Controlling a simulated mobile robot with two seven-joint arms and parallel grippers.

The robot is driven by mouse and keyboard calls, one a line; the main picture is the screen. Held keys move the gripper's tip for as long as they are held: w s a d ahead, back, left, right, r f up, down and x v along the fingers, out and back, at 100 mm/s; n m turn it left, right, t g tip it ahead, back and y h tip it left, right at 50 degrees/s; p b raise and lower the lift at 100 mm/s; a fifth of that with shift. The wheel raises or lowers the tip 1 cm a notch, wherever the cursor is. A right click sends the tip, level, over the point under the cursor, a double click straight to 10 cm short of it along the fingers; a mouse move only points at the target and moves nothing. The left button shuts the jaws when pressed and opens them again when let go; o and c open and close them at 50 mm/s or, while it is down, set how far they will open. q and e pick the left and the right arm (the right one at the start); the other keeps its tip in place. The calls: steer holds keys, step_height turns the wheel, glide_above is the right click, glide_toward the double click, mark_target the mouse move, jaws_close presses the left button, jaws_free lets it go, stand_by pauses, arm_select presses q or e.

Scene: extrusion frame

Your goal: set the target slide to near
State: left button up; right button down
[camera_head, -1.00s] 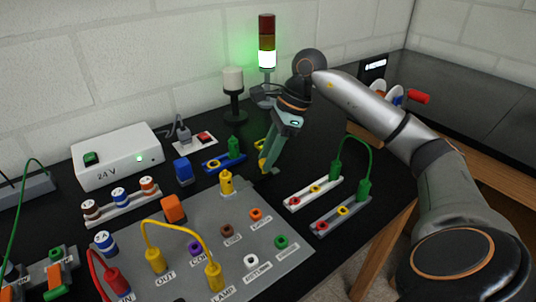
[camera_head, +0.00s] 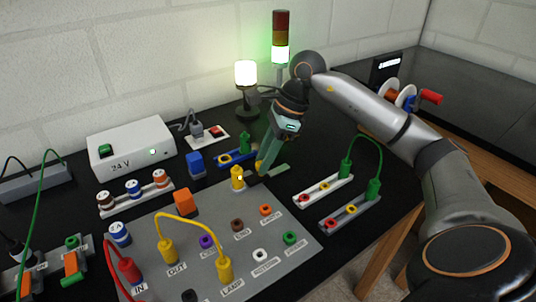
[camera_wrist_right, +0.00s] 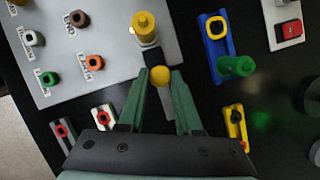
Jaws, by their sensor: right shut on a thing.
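My right gripper (camera_head: 260,172) reaches down beside the grey board. In the right wrist view its green fingers (camera_wrist_right: 160,84) are closed around a small round yellow knob (camera_wrist_right: 160,76), with a black block (camera_wrist_right: 154,58) just beyond it. The knob's base is hidden, and I cannot tell whether it belongs to the target slide. A larger yellow plug (camera_head: 237,177) stands on the board close to the fingertips, apart from them; it also shows in the wrist view (camera_wrist_right: 145,27). No slide is plainly marked as the target. My left gripper is out of view.
The grey board (camera_head: 150,222) holds plugs and coloured sockets. A blue rail (camera_head: 228,160) lies behind the gripper, white (camera_head: 315,195) and grey rails (camera_head: 350,213) to its right. A lamp (camera_head: 246,75) glows white; the signal tower (camera_head: 281,40) is green-lit.

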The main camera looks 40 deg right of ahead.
steer(key=c, duration=0.6)
jaws_free()
steer(key=p+v, duration=0.1)
steer(key=v, duration=1.1)
steer(key=shift+d+r+p, duration=0.1)
steer(key=shift+r+p, duration=0.15)
steer(key=shift+p, duration=0.05)
steer(key=shift+s+f, duration=0.1)
steer(key=shift+s, duration=0.05)
